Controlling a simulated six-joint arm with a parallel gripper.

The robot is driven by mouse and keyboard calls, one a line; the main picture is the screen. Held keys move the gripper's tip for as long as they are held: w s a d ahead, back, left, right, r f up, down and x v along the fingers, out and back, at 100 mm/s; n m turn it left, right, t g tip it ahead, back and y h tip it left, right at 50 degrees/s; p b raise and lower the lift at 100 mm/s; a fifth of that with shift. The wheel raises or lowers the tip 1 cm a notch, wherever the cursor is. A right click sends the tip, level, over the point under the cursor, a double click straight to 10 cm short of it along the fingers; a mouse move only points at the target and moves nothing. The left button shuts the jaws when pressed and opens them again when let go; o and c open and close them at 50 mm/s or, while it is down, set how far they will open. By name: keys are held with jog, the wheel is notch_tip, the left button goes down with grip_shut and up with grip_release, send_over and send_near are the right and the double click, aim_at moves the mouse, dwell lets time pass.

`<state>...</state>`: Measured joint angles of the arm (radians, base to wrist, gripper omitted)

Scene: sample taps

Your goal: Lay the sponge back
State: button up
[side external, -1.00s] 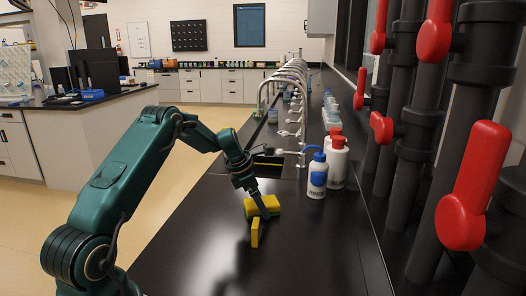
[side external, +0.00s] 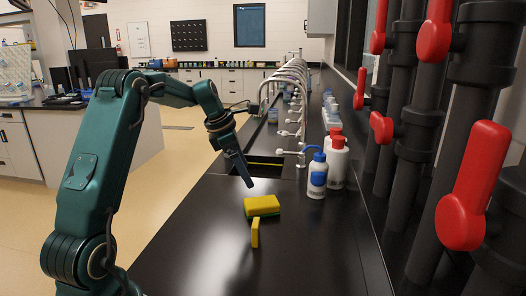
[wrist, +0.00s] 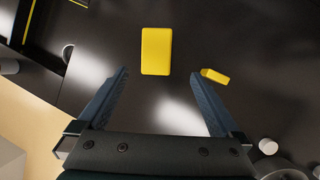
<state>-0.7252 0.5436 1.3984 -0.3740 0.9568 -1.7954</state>
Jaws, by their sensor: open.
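A yellow sponge with a green underside (side external: 262,206) lies flat on the black bench, short of the sink. In the wrist view its yellow top (wrist: 156,51) shows ahead of and between my fingers. My gripper (side external: 249,184) is raised above the bench, apart from the sponge, with its fingers pointing down. In the wrist view my gripper (wrist: 160,88) has its two fingers wide apart with nothing between them. A small yellow block (side external: 255,233) stands on the bench nearer the side camera than the sponge; it also shows in the wrist view (wrist: 215,76).
The sink opening (side external: 258,168) lies beyond the sponge. A white bottle with a blue cap (side external: 317,178) and a white bottle with a red cap (side external: 337,162) stand to the right. Red-handled pipes (side external: 472,185) line the right side.

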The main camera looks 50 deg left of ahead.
jog(key=s+d+r+m, duration=0.3)
jog(key=s+d+m, duration=0.3)
jog(key=d+m, duration=0.35)
jog(key=s+d+r+m, duration=0.3)
jog(key=s+d+m, duration=0.3)
jog(key=d+m, duration=0.4)
jog(key=s+d+f+m+t, duration=0.1)
jog(key=s+d+f+m, duration=0.1)
jog(key=s+m, duration=0.6)
jog(key=f+m, duration=0.1)
jog(key=m, duration=0.2)
jog(key=shift+d+y, duration=0.3)
